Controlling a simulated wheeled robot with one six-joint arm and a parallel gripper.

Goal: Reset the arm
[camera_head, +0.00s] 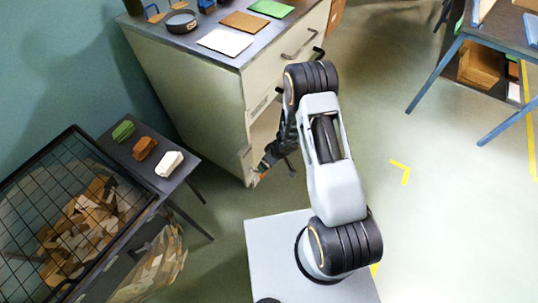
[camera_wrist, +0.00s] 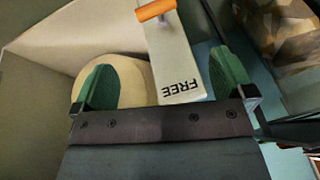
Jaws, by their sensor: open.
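My gripper (camera_head: 264,168) is at the front of the beige cabinet (camera_head: 200,95), low beside its open side, partly hidden by my arm. In the wrist view my gripper (camera_wrist: 165,78) is open, with a green pad on each finger. A white tag (camera_wrist: 178,55) with the upside-down word FREE shows between the fingers, with an orange rod (camera_wrist: 155,10) at its top. Behind it is a round tan shape (camera_wrist: 135,75), perhaps a kraft roll, partly hidden by the left finger and the tag. I cannot tell whether the gripper touches either.
A small dark table (camera_head: 150,152) with green, orange-brown and white blocks stands at the left. Beside it is a wire-topped bin (camera_head: 75,215) of cardboard scraps. A blue-legged table (camera_head: 435,75) stands at the right. The floor between is clear.

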